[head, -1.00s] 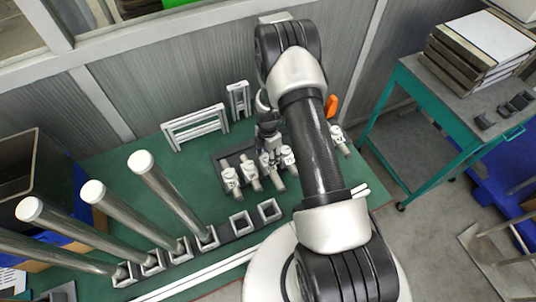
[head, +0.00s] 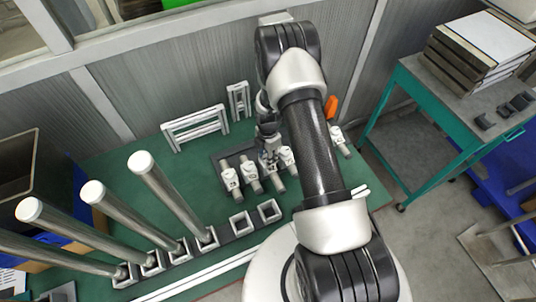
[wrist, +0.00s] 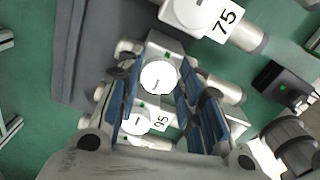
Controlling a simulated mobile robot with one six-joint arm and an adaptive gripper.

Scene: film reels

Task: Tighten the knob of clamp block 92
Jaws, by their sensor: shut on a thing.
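Several pale clamp blocks stand in a row on the table in the head view, among them a left-hand block (head: 230,181). My gripper (head: 269,148) points down at a block in the middle of the row. In the wrist view, my gripper (wrist: 160,92) has its blue-padded fingers on both sides of a round white knob (wrist: 158,78) with a short line mark, and is shut on it. The number of this knob's block is hidden, so I cannot confirm 92. A block labelled 75 (wrist: 224,20) is above it; one that seems labelled 95 (wrist: 159,119) is below.
Several tall metal posts (head: 172,198) stand in sockets at the left. A white frame (head: 195,128) stands behind the row. Another block (head: 339,137) is right of my arm, near an orange part (head: 331,106). A teal cart (head: 413,102) stands at the right.

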